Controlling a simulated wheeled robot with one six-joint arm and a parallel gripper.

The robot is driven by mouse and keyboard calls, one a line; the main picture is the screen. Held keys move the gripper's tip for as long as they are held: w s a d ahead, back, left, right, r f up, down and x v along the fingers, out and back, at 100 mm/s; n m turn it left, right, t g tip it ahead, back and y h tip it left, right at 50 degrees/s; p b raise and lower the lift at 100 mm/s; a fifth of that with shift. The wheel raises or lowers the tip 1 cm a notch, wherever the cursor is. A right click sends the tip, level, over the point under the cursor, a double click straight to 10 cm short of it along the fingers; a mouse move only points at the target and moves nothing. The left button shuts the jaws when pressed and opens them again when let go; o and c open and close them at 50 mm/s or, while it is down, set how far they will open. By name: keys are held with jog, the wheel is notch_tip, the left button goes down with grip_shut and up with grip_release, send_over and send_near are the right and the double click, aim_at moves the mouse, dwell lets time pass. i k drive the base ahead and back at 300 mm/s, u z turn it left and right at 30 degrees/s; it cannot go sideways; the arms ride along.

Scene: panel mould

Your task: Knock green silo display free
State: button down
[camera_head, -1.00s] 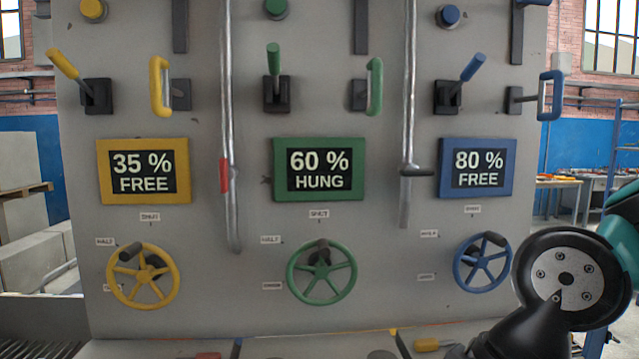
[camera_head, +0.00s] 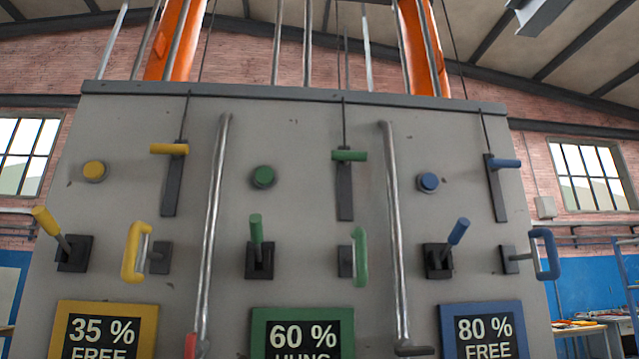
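The green display (camera_head: 303,335) is at the bottom middle of the head view, cut off by the lower edge. It reads 60 % and the top of the word HUNG. Above it are a green lever (camera_head: 256,230) standing roughly upright, a green loop handle (camera_head: 360,257), a green round button (camera_head: 263,177) and a green T-handle (camera_head: 348,156) at the top of a dark vertical slot. My gripper is not in the view.
The yellow display (camera_head: 106,331) and the blue display (camera_head: 482,331) both read FREE. Matching yellow and blue controls flank the green ones. Two metal pipes (camera_head: 211,220) (camera_head: 396,220) run vertically between the columns on the grey panel (camera_head: 300,130).

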aim_at(265, 176)
jog(key=z, duration=1.35)
jog(key=k, duration=0.95)
jog(key=u, duration=1.75)
jog(key=i, duration=0.3)
jog(key=z, duration=0.05)
